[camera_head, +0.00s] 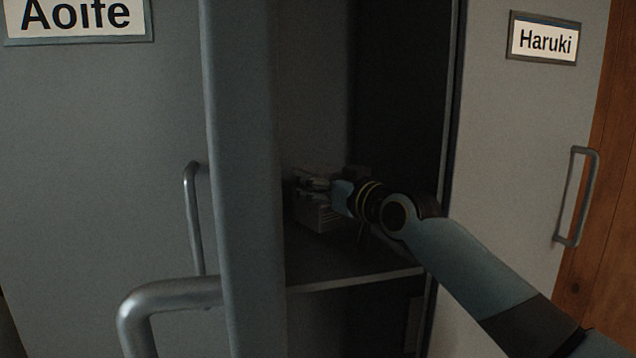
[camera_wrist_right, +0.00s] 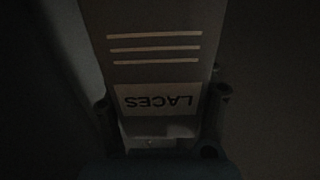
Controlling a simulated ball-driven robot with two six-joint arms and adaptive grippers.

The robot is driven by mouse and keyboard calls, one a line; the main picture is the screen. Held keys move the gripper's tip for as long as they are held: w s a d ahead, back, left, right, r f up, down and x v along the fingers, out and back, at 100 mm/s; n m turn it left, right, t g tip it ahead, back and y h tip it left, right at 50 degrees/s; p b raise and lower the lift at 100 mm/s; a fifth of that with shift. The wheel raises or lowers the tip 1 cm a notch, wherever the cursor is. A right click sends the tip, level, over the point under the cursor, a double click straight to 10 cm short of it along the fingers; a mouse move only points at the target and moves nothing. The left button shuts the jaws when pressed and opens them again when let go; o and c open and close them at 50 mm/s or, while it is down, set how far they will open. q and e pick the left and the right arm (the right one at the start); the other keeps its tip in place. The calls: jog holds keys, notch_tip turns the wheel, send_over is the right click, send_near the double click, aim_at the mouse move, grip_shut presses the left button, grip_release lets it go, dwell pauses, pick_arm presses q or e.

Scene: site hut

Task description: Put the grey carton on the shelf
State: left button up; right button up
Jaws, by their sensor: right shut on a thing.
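The grey carton (camera_head: 318,217) is inside the dark open locker, at or just above the shelf (camera_head: 350,277); I cannot tell whether it touches. My right gripper (camera_head: 312,186) reaches in from the right and is shut on the carton. In the right wrist view the carton (camera_wrist_right: 155,70) shows pale stripes and an upside-down "LACES" label, with the fingers of my right gripper (camera_wrist_right: 162,105) on both its sides. Part of the carton is hidden by the gripper. My left gripper is not in view.
An open locker door (camera_head: 242,180) stands edge-on just left of the opening, with a large handle (camera_head: 165,300). Closed lockers named "Aoife" (camera_head: 80,15) and "Haruki" (camera_head: 545,40) flank it. The "Haruki" door has a handle (camera_head: 575,197). The locker inside is very dark.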

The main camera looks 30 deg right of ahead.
jog(key=shift+s+f, duration=0.1)
jog(key=shift+f, duration=0.25)
jog(key=shift+s+f+b, duration=0.1)
jog(key=shift+f+b, duration=0.15)
jog(key=shift+b, duration=0.05)
jog(key=o, duration=1.4)
jog(key=shift+f, duration=0.2)
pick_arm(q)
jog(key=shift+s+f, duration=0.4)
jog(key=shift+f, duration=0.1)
pick_arm(e)
jog(key=shift+r, duration=0.25)
jog(key=shift+r+p, duration=0.45)
jog(key=shift+p, duration=0.25)
pick_arm(q)
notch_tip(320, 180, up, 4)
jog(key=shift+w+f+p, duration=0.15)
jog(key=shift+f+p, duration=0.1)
jog(key=shift+p, duration=0.75)
pick_arm(e)
jog(key=s, duration=0.4)
jog(key=s+d, duration=0.1)
jog(key=s, duration=0.6)
jog(key=shift+s+d+r, duration=0.25)
jog(key=shift+s+d, duration=0.05)
jog(key=shift+d, duration=0.05)
